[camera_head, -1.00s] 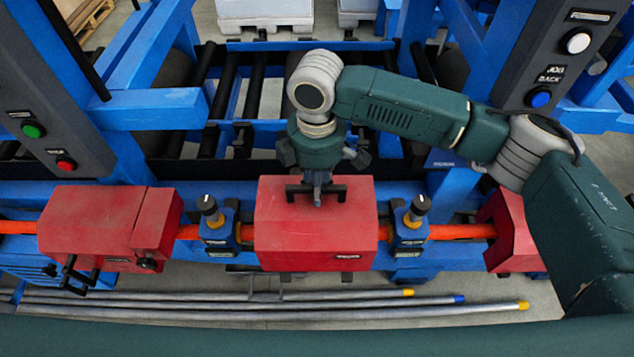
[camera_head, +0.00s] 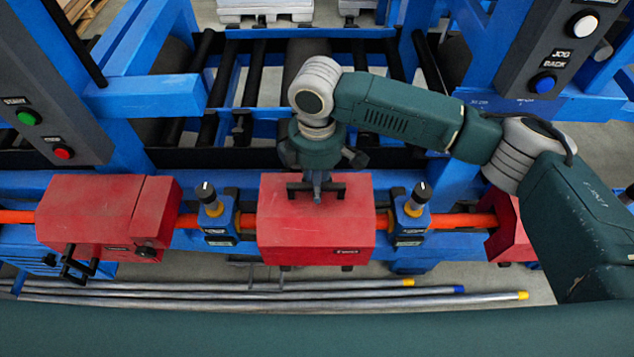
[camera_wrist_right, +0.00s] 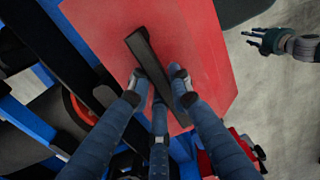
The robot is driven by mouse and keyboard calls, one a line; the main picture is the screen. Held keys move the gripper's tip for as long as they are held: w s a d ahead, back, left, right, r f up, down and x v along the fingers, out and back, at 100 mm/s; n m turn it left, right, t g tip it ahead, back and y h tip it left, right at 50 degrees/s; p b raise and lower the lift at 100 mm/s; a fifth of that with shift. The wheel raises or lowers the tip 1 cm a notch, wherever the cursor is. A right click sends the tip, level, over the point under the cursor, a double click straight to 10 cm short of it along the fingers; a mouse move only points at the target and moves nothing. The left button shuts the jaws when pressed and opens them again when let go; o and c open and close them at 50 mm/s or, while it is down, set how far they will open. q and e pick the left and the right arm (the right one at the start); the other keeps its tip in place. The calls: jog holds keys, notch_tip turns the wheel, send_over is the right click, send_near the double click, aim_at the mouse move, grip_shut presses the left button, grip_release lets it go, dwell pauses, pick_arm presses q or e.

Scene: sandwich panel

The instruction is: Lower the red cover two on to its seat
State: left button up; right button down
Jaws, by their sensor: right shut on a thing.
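The middle red cover (camera_head: 315,225) is between two blue clamp blocks with black knobs, one on its left (camera_head: 216,215) and one on its right (camera_head: 409,216). A black bar handle (camera_head: 333,190) is on its top. My right gripper (camera_head: 317,190) is over the cover from above, shut on that handle. In the right wrist view the gripper (camera_wrist_right: 160,80) has its fingers around the handle (camera_wrist_right: 140,45). The seat under the cover is hidden, so I cannot tell whether the cover touches it. My left gripper (camera_wrist_right: 263,40) shows in the right wrist view, fingers apart and empty.
Another red cover (camera_head: 90,220) with a black handle is at the left, and part of a third (camera_head: 510,232) at the right. An orange bar (camera_head: 465,221) runs along the blue frame. Several metal rods (camera_head: 200,293) lie in front. Button posts flank the rollers.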

jog(key=shift+s+f+p, duration=0.1)
jog(key=shift+f+p, duration=0.2)
dwell(1.0)
jog(key=c, duration=1.5)
grip_release()
jog(key=shift+f, duration=0.1)
jog(key=r, duration=1.2)
jog(key=shift+w+r, duration=0.1)
jog(key=shift+w, duration=0.1)
notch_tip(320, 180, up, 8)
jog(key=p, duration=0.9)
